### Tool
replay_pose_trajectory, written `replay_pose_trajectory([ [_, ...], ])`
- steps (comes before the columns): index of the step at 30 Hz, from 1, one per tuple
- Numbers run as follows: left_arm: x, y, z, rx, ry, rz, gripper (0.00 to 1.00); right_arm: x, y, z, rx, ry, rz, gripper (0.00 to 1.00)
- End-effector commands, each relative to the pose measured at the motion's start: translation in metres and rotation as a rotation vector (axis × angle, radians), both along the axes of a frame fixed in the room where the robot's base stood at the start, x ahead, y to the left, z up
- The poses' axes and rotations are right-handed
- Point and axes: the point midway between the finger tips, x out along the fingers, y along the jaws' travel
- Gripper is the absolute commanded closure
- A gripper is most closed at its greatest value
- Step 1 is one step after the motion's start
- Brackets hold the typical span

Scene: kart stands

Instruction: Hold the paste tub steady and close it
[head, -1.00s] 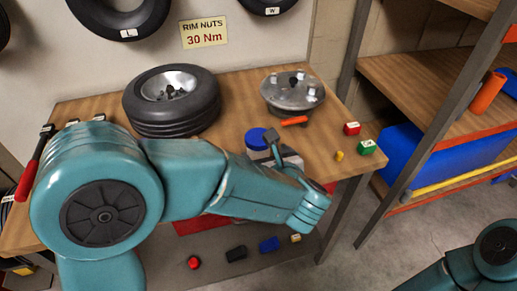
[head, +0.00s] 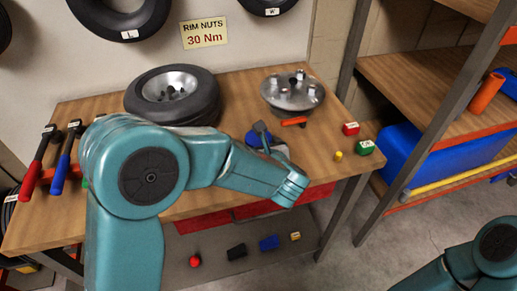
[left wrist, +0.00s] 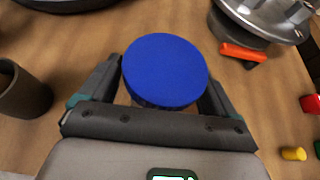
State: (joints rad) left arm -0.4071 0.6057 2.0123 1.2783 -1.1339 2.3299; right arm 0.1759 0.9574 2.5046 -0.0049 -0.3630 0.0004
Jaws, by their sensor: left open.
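The paste tub shows from above in the left wrist view as a round blue top (left wrist: 165,70), with a narrow strip of its darker side below. In the head view the blue top (head: 258,138) is partly hidden by my left gripper (head: 264,134). In the left wrist view my left gripper (left wrist: 163,82) is open, with one finger on each side of the tub. I cannot tell whether the fingers touch it, or how tightly the top is seated. My right gripper is out of view; only part of my right arm shows at the lower right.
A metal hub (head: 292,91) with an orange tool (head: 293,122) in front stands behind the tub. A tyre (head: 174,97) lies behind left. Red (head: 351,128), green (head: 365,147) and yellow (head: 338,156) pieces lie right. A dark cup (left wrist: 22,92) stands left of the gripper.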

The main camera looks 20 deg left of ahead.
Motion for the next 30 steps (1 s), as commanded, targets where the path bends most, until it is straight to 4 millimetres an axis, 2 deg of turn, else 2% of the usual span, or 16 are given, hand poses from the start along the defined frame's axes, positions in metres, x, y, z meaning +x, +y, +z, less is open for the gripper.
replay_pose_trajectory([
  [8, 0.0, -0.0002, 0.0, 0.0, 0.0, -0.001, 0.1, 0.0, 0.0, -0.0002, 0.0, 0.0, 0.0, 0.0],
  [9, -0.0001, -0.0003, 0.0, 0.0, 0.0, -0.001, 0.16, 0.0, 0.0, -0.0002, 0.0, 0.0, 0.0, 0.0],
  [14, -0.0001, -0.0003, 0.0001, 0.0, 0.0, -0.001, 0.68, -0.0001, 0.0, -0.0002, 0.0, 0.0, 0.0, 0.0],
  [20, -0.0001, -0.0003, 0.0002, 0.0, -0.001, -0.001, 0.72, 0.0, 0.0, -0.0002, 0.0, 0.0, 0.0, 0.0],
  [21, 0.0001, -0.0003, 0.0009, 0.001, -0.002, -0.001, 0.78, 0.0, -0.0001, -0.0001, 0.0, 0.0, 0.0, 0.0],
  [22, 0.0001, -0.0003, 0.0009, 0.001, -0.002, -0.001, 0.78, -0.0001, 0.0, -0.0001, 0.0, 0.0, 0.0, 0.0],
  [23, 0.0001, -0.0003, 0.0009, 0.001, -0.002, -0.001, 0.85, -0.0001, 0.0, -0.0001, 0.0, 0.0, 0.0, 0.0],
  [30, 0.0003, -0.0004, 0.0051, 0.001, -0.003, 0.0, 0.86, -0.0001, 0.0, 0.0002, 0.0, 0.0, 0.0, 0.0],
])
